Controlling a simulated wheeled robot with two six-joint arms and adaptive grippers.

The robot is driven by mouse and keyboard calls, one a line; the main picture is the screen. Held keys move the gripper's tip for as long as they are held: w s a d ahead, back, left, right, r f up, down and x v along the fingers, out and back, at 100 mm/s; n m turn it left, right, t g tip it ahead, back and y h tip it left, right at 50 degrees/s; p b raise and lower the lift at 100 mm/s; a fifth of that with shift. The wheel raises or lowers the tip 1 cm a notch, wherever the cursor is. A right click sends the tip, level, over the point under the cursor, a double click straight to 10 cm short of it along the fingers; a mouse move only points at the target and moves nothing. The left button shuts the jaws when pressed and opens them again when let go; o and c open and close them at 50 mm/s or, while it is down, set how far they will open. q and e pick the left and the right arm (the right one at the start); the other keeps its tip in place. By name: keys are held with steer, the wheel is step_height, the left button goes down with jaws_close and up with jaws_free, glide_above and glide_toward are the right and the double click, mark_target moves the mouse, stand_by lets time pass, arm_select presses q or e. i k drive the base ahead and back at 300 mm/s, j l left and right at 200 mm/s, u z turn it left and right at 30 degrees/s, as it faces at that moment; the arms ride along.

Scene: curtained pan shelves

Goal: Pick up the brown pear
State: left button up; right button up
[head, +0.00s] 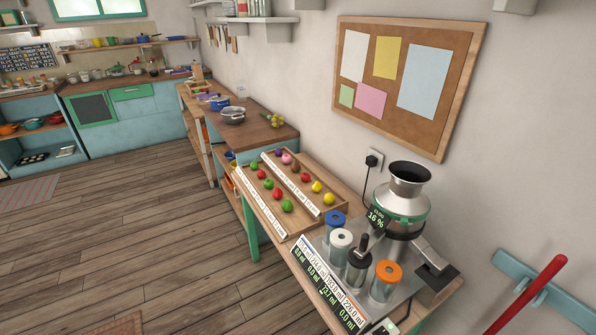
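A wooden two-row fruit tray (238,180) stands on the counter in the middle of the view. A small brown fruit (295,167), which looks like the brown pear, sits in its back row. It lies between a pink fruit (287,158) and a red fruit (305,177). It is too small to make out its exact shape. Neither of my grippers is in view.
A juicer (401,215) and several lidded jars stand on a metal plate at the tray's near right. A pot (233,115) is on the counter beyond. A red pole (525,295) is at the lower right. The wooden floor (130,230) at left is open.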

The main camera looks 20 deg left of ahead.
mark_target(296, 166)
steer(key=i+j, duration=0.1)
steer(key=j, duration=0.75)
steer(key=i+j, duration=0.15)
steer(key=j, duration=0.25)
steer(key=i+j+u, duration=0.1)
steer(key=j, duration=0.35)
steer(key=i+j, duration=0.1)
steer(key=j, duration=0.3)
steer(key=i+j, duration=0.1)
steer(key=j, duration=0.3)
steer(key=i+j, duration=0.1)
steer(key=j, duration=0.3)
